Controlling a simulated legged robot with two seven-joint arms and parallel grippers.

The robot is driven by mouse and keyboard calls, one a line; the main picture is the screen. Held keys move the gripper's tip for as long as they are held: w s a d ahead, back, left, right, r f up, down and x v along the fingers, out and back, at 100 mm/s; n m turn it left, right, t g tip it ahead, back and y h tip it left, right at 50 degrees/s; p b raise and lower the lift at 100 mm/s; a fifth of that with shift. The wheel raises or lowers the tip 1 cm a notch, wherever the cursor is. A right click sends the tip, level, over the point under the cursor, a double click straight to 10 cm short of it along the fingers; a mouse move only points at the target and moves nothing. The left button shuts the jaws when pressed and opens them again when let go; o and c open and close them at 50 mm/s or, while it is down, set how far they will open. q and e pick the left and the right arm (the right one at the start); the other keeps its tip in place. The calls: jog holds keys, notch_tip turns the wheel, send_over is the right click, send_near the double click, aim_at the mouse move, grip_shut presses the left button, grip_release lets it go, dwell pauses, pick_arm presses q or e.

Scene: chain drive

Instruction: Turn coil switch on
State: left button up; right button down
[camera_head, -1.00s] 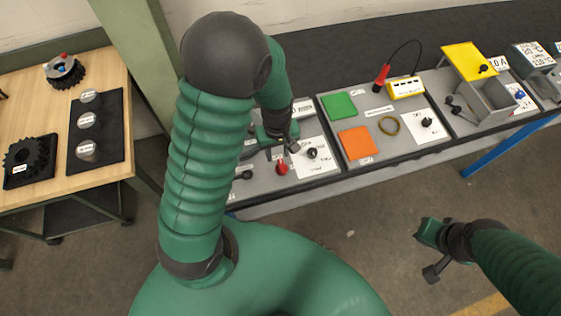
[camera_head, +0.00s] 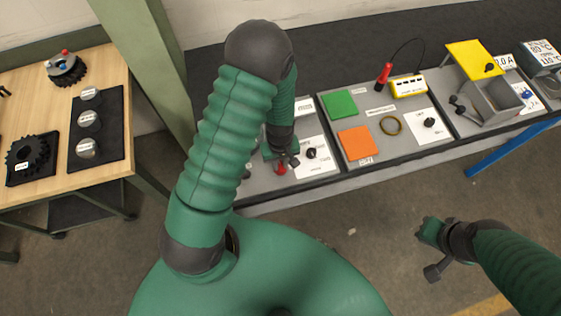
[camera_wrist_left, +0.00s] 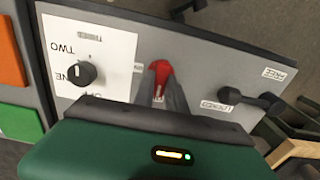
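A red switch handle (camera_head: 281,168) stands on the grey panel below my left gripper (camera_head: 286,159). In the left wrist view the red handle (camera_wrist_left: 160,78) shows between the dark fingers of my left gripper (camera_wrist_left: 160,95); whether they touch it I cannot tell. Beside it, a black rotary knob (camera_wrist_left: 82,73) sits on a white plate marked "TWO"; it also shows in the head view (camera_head: 311,153). No label readable here names the coil switch. My right gripper (camera_head: 430,232) hangs over the floor, away from the bench; its finger gap is unclear.
A black lever (camera_wrist_left: 262,101) lies near labels reading "LOCKED" and "FREE". Green (camera_head: 340,104) and orange (camera_head: 357,142) squares, a yellow meter (camera_head: 408,86) and a grey box (camera_head: 490,100) stand to the right. A wooden table (camera_head: 110,75) with gears is at left.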

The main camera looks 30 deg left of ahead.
pick_arm(q)
jog(key=shift+d+r, duration=0.1)
grip_shut()
jog(key=shift+m, duration=0.3)
jog(key=m, duration=0.3)
jog(key=shift+m, duration=0.3)
jog(key=m, duration=0.9)
jog(key=shift+m, duration=0.4)
jog(key=shift+m+p, duration=0.6)
jog(key=shift+m, duration=1.4)
jog(key=shift+r, duration=0.1)
